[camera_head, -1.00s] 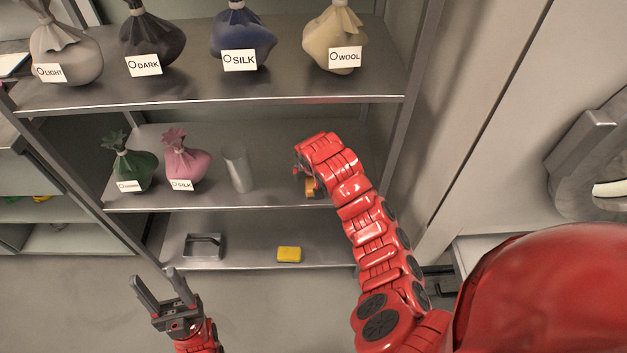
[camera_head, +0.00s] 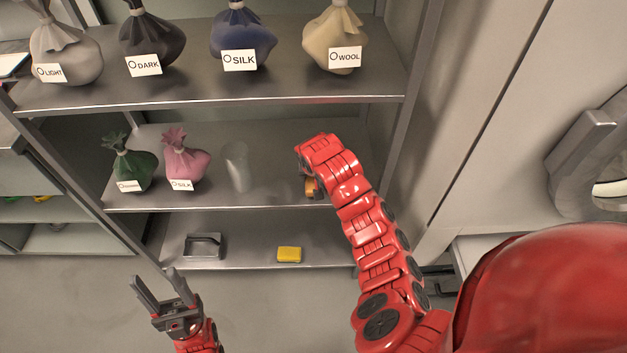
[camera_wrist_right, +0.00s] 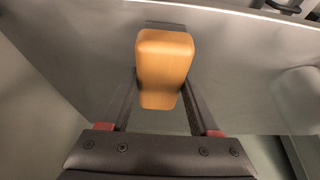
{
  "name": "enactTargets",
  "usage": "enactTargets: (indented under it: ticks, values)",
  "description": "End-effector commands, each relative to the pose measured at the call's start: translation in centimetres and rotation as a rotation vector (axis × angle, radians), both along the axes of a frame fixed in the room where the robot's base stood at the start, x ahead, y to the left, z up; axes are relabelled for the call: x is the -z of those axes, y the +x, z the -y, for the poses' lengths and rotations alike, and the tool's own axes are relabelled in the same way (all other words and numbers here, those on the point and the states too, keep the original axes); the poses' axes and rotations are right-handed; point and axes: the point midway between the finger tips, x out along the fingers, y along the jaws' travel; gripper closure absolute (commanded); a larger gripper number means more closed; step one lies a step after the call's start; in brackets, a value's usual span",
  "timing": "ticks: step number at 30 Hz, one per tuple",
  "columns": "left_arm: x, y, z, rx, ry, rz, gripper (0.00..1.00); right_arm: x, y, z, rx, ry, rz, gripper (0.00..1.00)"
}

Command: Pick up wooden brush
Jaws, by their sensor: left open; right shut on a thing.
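The wooden brush shows in the right wrist view as an orange-brown block (camera_wrist_right: 163,68) between the fingers of my right gripper (camera_wrist_right: 160,95). The gripper is shut on it. In the head view only a small part of the brush (camera_head: 310,187) shows beside the red right wrist, at the right end of the middle shelf; the right fingers are mostly hidden there. I cannot tell whether the brush touches the shelf. My left gripper (camera_head: 157,293) is open and empty, low at the left, in front of the shelves.
The middle shelf (camera_head: 260,197) also holds a grey cup (camera_head: 237,168), a pink bag (camera_head: 184,160) and a green bag (camera_head: 128,165). A yellow sponge (camera_head: 289,254) and a dark tray (camera_head: 203,246) are on the bottom shelf. Several labelled bags stand on top. A shelf post (camera_head: 404,130) is close right.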

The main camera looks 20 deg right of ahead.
Motion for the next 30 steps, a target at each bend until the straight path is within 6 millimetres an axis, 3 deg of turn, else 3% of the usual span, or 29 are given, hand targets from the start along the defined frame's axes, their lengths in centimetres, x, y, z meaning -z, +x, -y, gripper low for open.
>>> enactTargets:
  ticks: [12,18,26,30]
  values:
    - [0.1,0.0,0.0,0.000,0.000,0.000,0.45,-0.6,0.0,0.0,-0.001,-0.002,0.001,1.00]
    - [0.3,0.0,0.0,0.000,0.000,0.000,0.45,-4.5,0.2,0.1,0.001,0.001,0.008,1.00]
    - [0.3,0.0,0.0,0.000,0.000,0.000,0.45,-4.4,-4.4,-2.9,-0.003,0.000,0.001,1.00]
    - [-2.5,0.0,0.0,0.000,0.000,0.000,0.45,-5.7,-7.9,-5.3,-0.007,-0.004,-0.002,1.00]
